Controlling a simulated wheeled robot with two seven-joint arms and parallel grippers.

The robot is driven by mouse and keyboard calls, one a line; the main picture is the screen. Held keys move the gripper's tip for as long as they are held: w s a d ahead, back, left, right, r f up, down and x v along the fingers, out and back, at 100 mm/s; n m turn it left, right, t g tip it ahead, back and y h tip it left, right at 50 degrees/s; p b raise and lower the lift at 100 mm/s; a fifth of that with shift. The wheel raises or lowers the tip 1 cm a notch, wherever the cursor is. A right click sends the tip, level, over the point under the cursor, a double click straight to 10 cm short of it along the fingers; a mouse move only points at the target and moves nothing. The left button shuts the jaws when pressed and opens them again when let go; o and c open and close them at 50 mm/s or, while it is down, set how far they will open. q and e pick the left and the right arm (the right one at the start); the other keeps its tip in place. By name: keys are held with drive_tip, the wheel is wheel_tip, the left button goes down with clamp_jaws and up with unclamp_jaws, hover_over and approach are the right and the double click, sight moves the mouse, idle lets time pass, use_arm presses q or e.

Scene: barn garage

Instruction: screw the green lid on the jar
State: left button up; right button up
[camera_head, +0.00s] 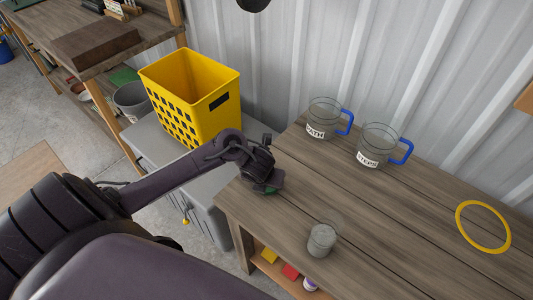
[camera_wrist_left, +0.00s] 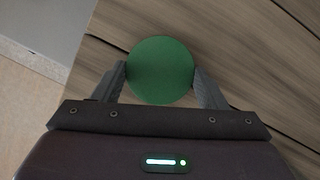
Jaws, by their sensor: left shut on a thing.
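My left gripper (camera_head: 265,184) is over the left end of the wooden workbench. In the left wrist view, my left gripper (camera_wrist_left: 160,88) is shut on the round green lid (camera_wrist_left: 160,70), one finger on each side. In the head view only a sliver of the green lid (camera_head: 262,190) shows under the gripper. A clear jar (camera_head: 321,240) with grey contents stands upright near the front edge of the bench, to the right of and nearer than the gripper. Its top has no lid on it. My right gripper is not in view.
Two clear mugs with blue handles, the left one (camera_head: 323,118) and the right one (camera_head: 376,146), stand at the back of the bench (camera_head: 420,235). A yellow ring (camera_head: 483,227) lies at the right. A yellow basket (camera_head: 190,92) stands on a grey cabinet at the left.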

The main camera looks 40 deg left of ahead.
use_arm(q)
wheel_tip(320, 180, up, 19)
drive_tip(key=p, duration=1.2)
drive_tip(key=shift+r, duration=0.2)
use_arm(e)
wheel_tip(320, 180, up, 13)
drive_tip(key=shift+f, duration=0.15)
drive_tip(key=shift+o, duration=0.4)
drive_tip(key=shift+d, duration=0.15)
